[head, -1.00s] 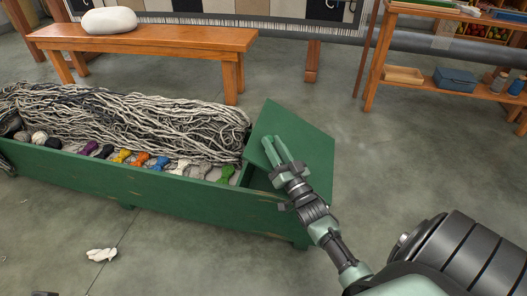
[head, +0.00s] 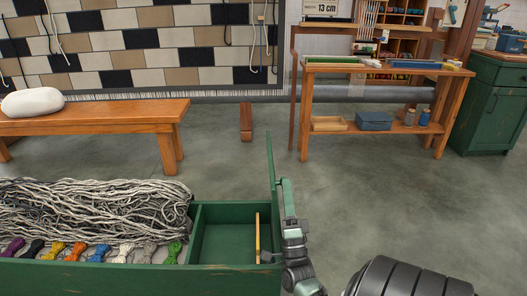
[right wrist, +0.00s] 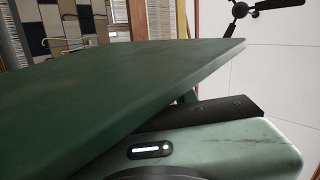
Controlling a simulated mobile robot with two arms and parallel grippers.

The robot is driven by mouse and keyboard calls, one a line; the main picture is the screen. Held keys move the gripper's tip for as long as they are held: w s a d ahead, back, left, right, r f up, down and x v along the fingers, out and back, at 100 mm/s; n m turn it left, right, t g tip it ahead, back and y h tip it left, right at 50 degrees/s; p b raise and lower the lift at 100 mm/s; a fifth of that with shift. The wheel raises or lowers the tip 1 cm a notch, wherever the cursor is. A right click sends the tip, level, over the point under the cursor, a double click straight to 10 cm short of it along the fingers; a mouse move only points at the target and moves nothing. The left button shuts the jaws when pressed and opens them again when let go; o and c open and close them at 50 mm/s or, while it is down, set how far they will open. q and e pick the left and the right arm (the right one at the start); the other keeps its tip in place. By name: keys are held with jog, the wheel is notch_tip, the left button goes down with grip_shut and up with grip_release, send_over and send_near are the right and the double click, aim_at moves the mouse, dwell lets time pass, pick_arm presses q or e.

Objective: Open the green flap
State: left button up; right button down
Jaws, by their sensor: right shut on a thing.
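The green flap (head: 271,165) stands nearly upright at the right end of the long green box (head: 90,281), seen almost edge-on in the head view. The compartment (head: 222,240) beside it is uncovered and shows a green floor. My right gripper (head: 287,197) is at the right face of the flap and is shut on it; the fingertips are partly hidden. In the right wrist view the flap (right wrist: 110,95) is a broad green panel across the left, against the gripper's finger (right wrist: 188,97). My left gripper is not in view.
Grey yarn (head: 90,210) and several coloured skeins (head: 75,252) fill the box's left part. A thin wooden strip (head: 257,236) stands in the compartment. A bench (head: 95,116) and a shelf table (head: 385,68) stand behind. The floor to the right is clear.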

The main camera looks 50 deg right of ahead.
jog(key=s+d+f+m+g+h, duration=0.1)
jog(key=s+d+m+g+h, duration=0.4)
jog(key=m, duration=0.3)
jog(key=shift+s+f+m+g+b, duration=0.3)
jog(key=shift+s+g+b, duration=0.1)
jog(key=shift+g, duration=0.4)
jog(key=c, duration=1.1)
grip_release()
jog(key=shift+c, duration=0.2)
jog(key=v, duration=0.8)
